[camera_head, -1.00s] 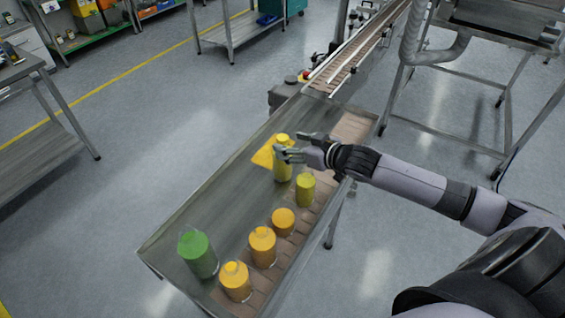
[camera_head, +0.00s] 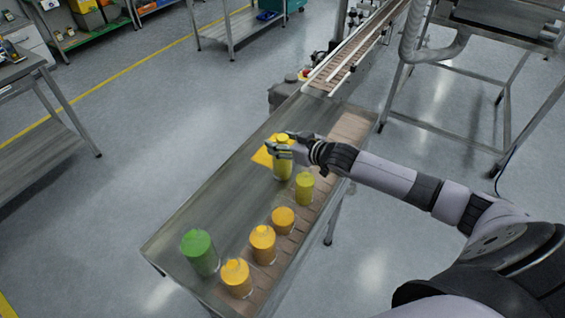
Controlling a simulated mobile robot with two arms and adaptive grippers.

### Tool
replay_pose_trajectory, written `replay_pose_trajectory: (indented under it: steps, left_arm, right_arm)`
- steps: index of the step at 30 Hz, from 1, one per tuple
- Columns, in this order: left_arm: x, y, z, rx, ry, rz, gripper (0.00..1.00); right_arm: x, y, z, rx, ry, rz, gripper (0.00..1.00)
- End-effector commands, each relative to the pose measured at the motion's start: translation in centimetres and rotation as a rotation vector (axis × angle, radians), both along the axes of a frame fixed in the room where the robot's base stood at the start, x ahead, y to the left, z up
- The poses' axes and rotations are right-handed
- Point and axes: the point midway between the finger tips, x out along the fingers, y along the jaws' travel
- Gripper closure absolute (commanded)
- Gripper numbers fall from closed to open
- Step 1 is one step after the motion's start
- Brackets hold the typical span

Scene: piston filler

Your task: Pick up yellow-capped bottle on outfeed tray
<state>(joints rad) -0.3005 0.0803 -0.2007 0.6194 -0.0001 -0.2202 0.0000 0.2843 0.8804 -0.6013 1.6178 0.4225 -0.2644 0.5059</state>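A tall yellow bottle with a yellow cap (camera_head: 283,172) stands upright towards the far end of the outfeed tray (camera_head: 215,200). My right gripper (camera_head: 281,143) is at its upper part, with one finger in front of the bottle and the other behind it. The fingers look spread, and I cannot tell whether they touch it. A yellow flat piece (camera_head: 262,156) lies left of the bottle, partly hidden. A smaller yellow-green bottle (camera_head: 304,190) stands just nearer to me on the right. My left gripper is out of view.
Orange bottles (camera_head: 262,245) stand along the tray's brown belt strip, and a green bottle (camera_head: 199,254) stands at the near left. A conveyor (camera_head: 350,60) leads away from the tray's far end. The tray's middle left is bare.

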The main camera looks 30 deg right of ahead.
Motion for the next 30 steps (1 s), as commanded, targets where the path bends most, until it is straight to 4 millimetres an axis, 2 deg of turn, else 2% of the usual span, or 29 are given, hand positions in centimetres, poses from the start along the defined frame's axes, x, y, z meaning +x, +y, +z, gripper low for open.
replay_pose_trajectory:
  steps: [2,22,30]
  left_arm:
    - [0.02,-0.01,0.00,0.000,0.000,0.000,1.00]
    - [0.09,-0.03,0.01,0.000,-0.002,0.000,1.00]
    - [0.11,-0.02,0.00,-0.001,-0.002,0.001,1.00]
  right_arm:
    - [-0.01,-0.01,0.00,0.000,0.000,0.000,0.56]
    - [-0.04,-0.09,-0.10,-0.003,0.002,-0.001,1.00]
    - [-0.07,-0.17,-0.23,-0.006,0.004,-0.001,1.00]
